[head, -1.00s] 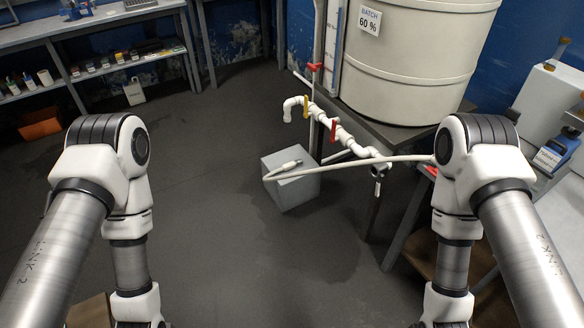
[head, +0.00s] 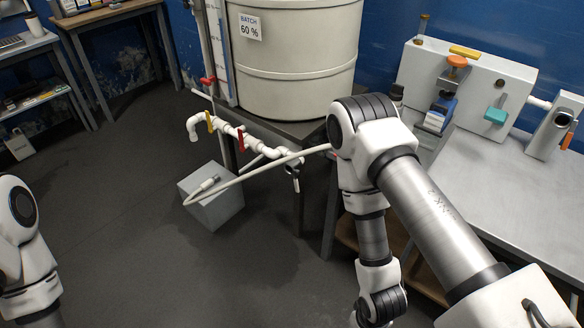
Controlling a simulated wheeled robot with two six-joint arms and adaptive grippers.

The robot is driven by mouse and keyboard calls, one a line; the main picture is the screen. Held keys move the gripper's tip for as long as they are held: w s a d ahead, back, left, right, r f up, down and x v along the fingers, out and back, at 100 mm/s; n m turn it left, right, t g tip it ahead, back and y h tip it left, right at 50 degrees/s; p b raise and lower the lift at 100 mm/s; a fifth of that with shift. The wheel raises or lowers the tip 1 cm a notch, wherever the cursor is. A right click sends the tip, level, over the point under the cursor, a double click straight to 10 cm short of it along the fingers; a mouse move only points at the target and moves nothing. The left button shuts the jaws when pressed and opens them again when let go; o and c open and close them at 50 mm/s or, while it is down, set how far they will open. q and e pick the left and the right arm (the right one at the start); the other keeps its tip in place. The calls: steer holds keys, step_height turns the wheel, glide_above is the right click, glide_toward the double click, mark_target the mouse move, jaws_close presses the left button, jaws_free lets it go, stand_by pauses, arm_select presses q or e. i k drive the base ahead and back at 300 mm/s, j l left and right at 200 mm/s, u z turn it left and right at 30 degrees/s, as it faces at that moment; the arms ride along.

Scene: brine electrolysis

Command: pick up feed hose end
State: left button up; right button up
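A white feed hose (head: 255,171) runs leftward from behind my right arm, past the pipework, to a grey block on the floor. Its end (head: 208,183), with a light grey fitting, lies on top of the block (head: 213,213). Both my arms show only in part, the left at the left edge and the right in front of the tank stand and bench. Neither gripper is in the picture. No gripper shows near the hose end.
A large white tank (head: 295,60) labelled "BATCH 60 %" stands on a dark stand behind the block. White pipes with red and yellow valve handles (head: 241,139) hang beside it. A metal bench (head: 500,185) with equipment fills the right. Floor left of the block is clear.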

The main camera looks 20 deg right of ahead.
mark_target(207, 184)
steer(key=i+j+z, duration=0.1)
steer(key=z, duration=0.65)
steer(key=i+j+z, duration=0.3)
steer(key=j, duration=0.15)
steer(key=j+z, duration=0.25)
steer(key=j, duration=0.25)
steer(key=i+j+z, duration=0.15)
steer(key=j+z, duration=0.15)
steer(key=j, duration=0.25)
steer(key=j+z, duration=0.25)
steer(key=j, duration=0.25)
steer(key=i+j+z, duration=0.1)
steer(key=j, duration=2.2)
